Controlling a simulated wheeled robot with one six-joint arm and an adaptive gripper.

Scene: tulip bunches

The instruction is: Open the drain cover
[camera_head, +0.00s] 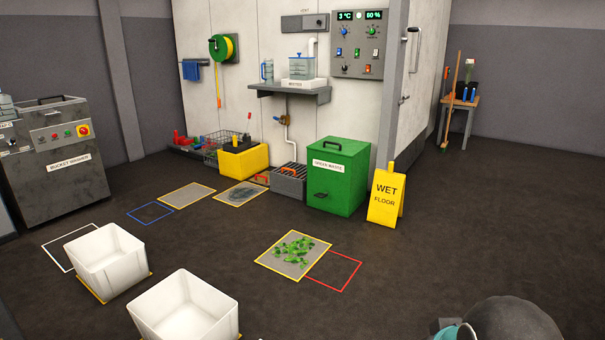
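No part is plainly labelled as a drain cover. The likeliest drain is a low dark grey box (288,188) with a slatted top, standing on the floor below the wall pipe. A small orange handle-like piece (290,170) shows on its top, and the slats look closed over it. Another orange piece (262,177) lies low just left of the box. Details there are too small to tell. Part of my arm, dark with a teal ring, shows at the bottom right, far from the box. My gripper is not in view.
A green waste bin (337,178) stands right of the box, with a yellow wet-floor sign (385,197) beside it. A yellow bin (240,160) stands left. A mat with green leaves (293,254) and white tubs (110,260) lie nearer. The right floor is clear.

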